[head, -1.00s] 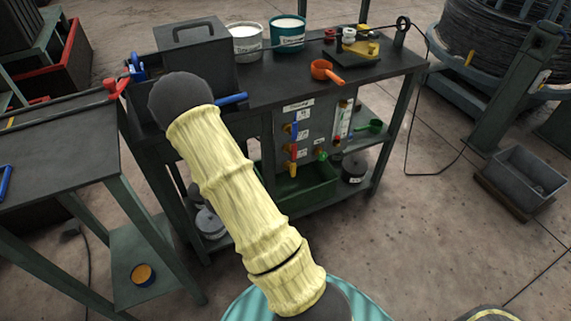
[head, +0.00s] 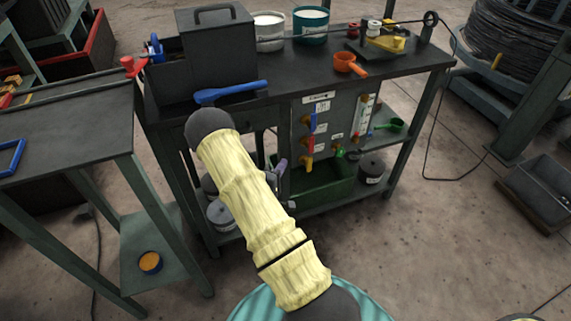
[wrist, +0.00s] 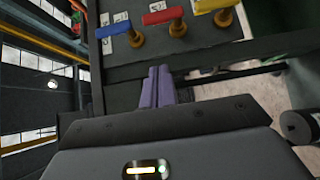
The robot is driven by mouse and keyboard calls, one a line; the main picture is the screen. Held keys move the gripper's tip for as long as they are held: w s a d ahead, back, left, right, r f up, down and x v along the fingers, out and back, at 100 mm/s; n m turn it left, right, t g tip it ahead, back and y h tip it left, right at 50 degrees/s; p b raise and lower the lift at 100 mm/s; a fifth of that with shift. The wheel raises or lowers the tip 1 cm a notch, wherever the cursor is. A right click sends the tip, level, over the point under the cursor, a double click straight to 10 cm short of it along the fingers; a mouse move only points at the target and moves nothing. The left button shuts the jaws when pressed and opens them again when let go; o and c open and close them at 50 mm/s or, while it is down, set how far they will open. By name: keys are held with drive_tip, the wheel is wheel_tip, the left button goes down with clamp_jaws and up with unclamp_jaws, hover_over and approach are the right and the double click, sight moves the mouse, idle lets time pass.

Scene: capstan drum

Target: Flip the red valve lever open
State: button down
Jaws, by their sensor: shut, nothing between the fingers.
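The red valve lever (head: 309,144) is the middle one of three on the upright panel under the bench, between the blue lever (head: 313,122) and the yellow lever (head: 307,163). In the wrist view the red lever (wrist: 163,16) lies lengthwise along the row, on a brass valve (wrist: 178,28). My gripper (wrist: 159,72) has purple fingers pressed together with nothing between them. They point toward the panel, below the red lever in that picture and apart from it. In the head view my gripper (head: 282,167) is partly hidden by my arm, left of the levers.
The dark bench (head: 300,75) carries a grey box (head: 207,55), buckets and an orange scoop (head: 348,63). A green bin (head: 325,185) is below the panel. A side table (head: 70,130) stands at left. Open floor lies at front right.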

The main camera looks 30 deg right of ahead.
sight(310, 143)
drive_tip(key=w+d, duration=0.3)
drive_tip(key=d, duration=0.8)
drive_tip(key=shift+w, duration=0.15)
